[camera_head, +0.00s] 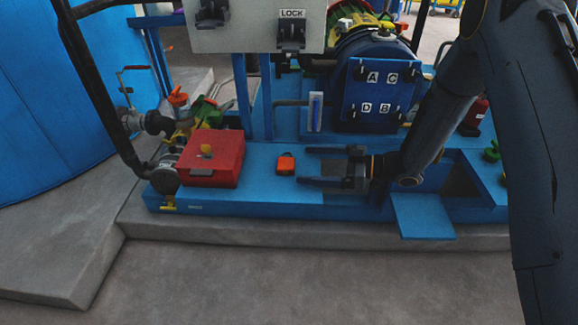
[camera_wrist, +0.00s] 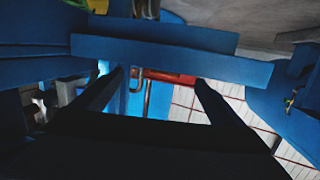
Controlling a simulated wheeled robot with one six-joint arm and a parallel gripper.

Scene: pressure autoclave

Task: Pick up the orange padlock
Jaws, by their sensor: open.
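The orange padlock (camera_head: 286,163) sits on the blue skid deck (camera_head: 258,190), right of the red box. It looks small, with an orange body and a darker lower edge. My gripper (camera_head: 303,166) is open and points left, its two dark fingers spread with nothing visible between them. In the head view the fingertips are just right of the padlock; whether they are at its height is unclear. In the wrist view the open fingers (camera_wrist: 159,78) show, but I cannot make out the padlock.
The blue door (camera_head: 375,95) marked with letters and a grey panel (camera_head: 255,25) marked LOCK rise behind. Concrete floor (camera_head: 300,285) is clear in front.

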